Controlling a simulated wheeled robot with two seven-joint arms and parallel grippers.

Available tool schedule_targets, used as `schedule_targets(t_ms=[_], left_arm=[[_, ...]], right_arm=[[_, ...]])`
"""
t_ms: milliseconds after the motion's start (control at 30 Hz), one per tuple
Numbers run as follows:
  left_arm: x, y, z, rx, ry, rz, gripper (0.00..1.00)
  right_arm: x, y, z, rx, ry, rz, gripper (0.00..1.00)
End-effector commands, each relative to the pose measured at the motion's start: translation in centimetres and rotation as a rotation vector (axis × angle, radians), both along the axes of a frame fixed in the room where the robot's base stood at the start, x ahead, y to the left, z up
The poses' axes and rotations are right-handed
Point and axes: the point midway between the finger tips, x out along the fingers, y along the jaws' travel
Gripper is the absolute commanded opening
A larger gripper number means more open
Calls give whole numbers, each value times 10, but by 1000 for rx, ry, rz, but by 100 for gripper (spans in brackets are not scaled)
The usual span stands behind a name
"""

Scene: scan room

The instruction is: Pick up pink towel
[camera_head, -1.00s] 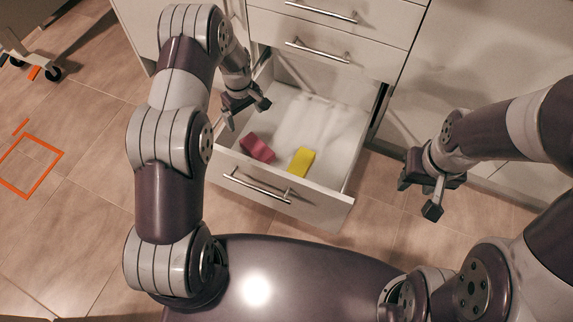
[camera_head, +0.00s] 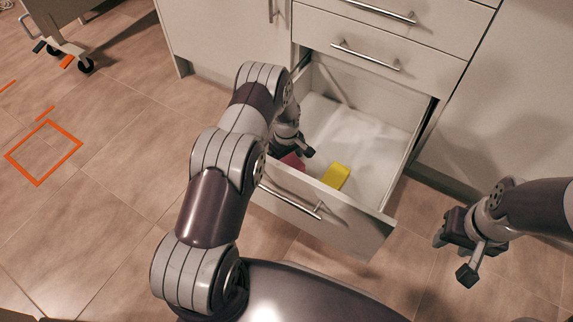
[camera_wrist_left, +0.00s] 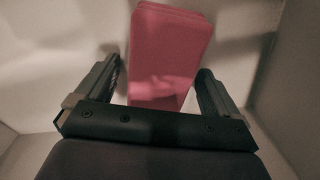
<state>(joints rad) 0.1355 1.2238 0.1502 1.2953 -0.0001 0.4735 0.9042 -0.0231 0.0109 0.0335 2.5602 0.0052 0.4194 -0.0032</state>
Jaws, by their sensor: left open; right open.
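The pink towel (camera_head: 292,161) is a folded block lying inside the open drawer, near its front left. My left gripper (camera_head: 291,148) is down in the drawer right over it and hides part of it. In the left wrist view the towel (camera_wrist_left: 168,50) lies ahead and its near part shows between the two separated fingers of my left gripper (camera_wrist_left: 158,78). The fingers are open, with gaps on both sides. My right gripper (camera_head: 454,256) is open and empty, outside the drawer to the right.
The open drawer (camera_head: 335,232) has a white interior and a front panel with a bar handle. A yellow block (camera_head: 335,176) lies in it, right of the towel. Closed drawers (camera_head: 375,55) are above. An orange floor square (camera_head: 43,152) is far left.

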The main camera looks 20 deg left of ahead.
Motion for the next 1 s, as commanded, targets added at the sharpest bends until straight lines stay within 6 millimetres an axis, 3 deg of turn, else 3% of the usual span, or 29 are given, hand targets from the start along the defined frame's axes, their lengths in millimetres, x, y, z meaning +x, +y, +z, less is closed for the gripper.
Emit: schedule_targets(t_ms=[167,333,400,667,933,1000], left_arm=[[1,0,1,0,-1,0,96],[1,0,1,0,-1,0,40],[1,0,2,0,-1,0,34],[1,0,5,0,-1,0,34],[1,0,51,1,-3,0,34],[2,-15,56,0,0,-5,34]], right_arm=[[0,0,1,0,-1,0,43],[0,0,1,0,-1,0,43],[0,0,1,0,-1,0,43],[0,0,4,0,-1,0,43],[0,0,37,0,-1,0,43],[0,0,42,0,-1,0,43]])
